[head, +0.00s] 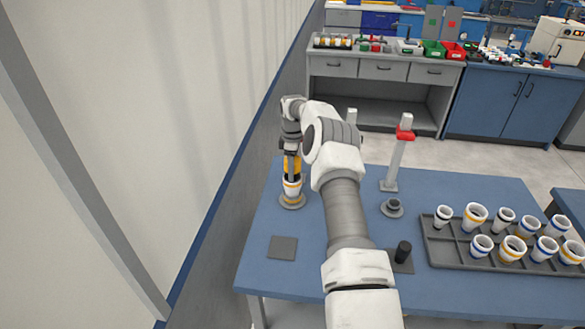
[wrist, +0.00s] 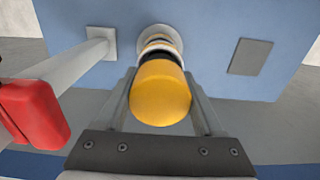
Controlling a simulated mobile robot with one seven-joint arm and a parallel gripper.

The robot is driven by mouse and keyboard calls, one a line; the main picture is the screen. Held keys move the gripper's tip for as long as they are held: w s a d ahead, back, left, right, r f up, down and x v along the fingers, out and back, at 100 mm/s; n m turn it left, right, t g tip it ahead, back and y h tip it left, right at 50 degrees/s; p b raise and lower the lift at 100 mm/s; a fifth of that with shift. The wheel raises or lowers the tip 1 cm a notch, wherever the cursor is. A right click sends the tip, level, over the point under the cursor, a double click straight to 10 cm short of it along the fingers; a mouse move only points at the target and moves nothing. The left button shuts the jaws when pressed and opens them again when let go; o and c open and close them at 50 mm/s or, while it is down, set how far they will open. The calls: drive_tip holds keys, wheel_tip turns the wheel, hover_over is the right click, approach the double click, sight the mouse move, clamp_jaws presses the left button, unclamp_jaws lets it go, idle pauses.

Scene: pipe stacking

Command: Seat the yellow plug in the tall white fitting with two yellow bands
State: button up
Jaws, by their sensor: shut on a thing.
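My gripper (head: 291,157) points down at the left of the blue table and is shut on the yellow plug (wrist: 160,92). The plug fills the space between the two fingers in the wrist view. Directly below it stands a white fitting with yellow banding (head: 292,187), upright on a round grey base (head: 292,202). In the wrist view the plug hides most of the fitting (wrist: 158,39), where white and dark rings show. The plug looks in line above the fitting. I cannot tell whether it touches or how deep it sits.
A grey post with a red clamp (head: 404,135) stands to the right; its red part (wrist: 32,110) is close in the wrist view. A tray (head: 440,255) of several banded white cups is at the right. A flat grey square (head: 283,248) lies in front. A wall is left.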

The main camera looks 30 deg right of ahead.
drive_tip(key=shift+f+b, duration=0.35)
drive_tip(key=shift+f, duration=0.15)
drive_tip(key=o, duration=1.4)
drive_tip(key=shift+o, duration=0.2)
wheel_tip(320, 180, up, 18)
drive_tip(key=shift+f, duration=0.25)
